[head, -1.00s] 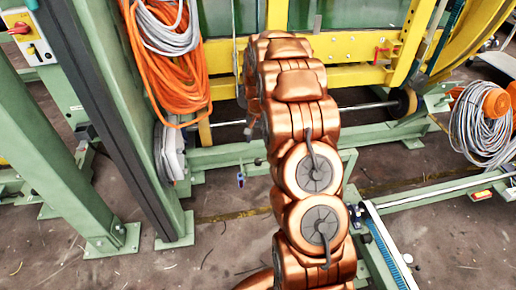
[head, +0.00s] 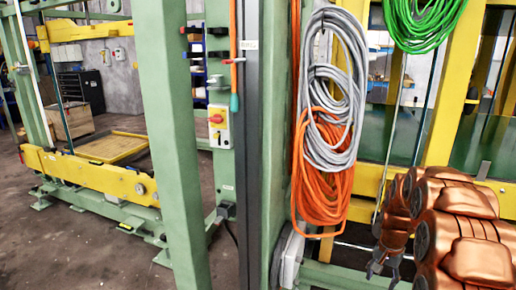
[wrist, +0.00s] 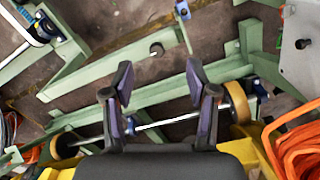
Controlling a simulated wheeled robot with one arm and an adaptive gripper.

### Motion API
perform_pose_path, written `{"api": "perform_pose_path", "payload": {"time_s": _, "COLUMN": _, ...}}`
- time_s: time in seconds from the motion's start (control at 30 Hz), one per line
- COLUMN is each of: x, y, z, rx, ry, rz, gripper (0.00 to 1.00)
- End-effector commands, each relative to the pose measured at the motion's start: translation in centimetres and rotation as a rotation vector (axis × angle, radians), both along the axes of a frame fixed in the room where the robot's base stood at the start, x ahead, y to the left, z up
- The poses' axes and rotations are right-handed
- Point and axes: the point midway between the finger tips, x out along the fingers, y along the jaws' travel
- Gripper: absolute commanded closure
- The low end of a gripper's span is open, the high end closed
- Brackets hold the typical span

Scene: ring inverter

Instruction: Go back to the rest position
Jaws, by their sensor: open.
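My copper-coloured arm shows at the lower right of the head view. My gripper (head: 385,266) hangs at its end, pointing down in front of the green frame. In the wrist view my gripper (wrist: 157,88) has its two dark fingers spread apart, with nothing between them. Below the fingers are a metal shaft (wrist: 180,119) and green beams (wrist: 95,75), apart from the fingertips as far as I can tell.
A green post (head: 178,130) and a control box with a red switch (head: 218,126) stand left of my arm. Orange cable (head: 325,185) and grey cable (head: 338,60) hang beside it. Yellow machine parts (head: 90,172) stand at the left, with bare floor (head: 35,225) before them.

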Motion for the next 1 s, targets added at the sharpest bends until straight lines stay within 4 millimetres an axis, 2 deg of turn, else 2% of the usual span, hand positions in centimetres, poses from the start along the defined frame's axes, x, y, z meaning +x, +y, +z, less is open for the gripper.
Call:
{"api": "perform_pose_path", "payload": {"time_s": 0.03, "x": -0.8, "y": 1.3, "z": 1.2, "rx": 0.0, "ry": 0.0, "rz": 0.032, "gripper": 0.42}}
{"api": "perform_pose_path", "payload": {"time_s": 0.1, "x": -2.0, "y": 2.8, "z": 2.3, "rx": 0.005, "ry": 0.009, "rz": 0.072, "gripper": 0.42}}
{"api": "perform_pose_path", "payload": {"time_s": 0.4, "x": -8.2, "y": 8.9, "z": 6.6, "rx": 0.022, "ry": 0.045, "rz": 0.246, "gripper": 0.42}}
{"api": "perform_pose_path", "payload": {"time_s": 0.7, "x": -15.8, "y": 13.9, "z": 9.3, "rx": 0.041, "ry": 0.089, "rz": 0.417, "gripper": 0.42}}
{"api": "perform_pose_path", "payload": {"time_s": 1.0, "x": -24.0, "y": 17.5, "z": 10.9, "rx": 0.058, "ry": 0.127, "rz": 0.586, "gripper": 0.42}}
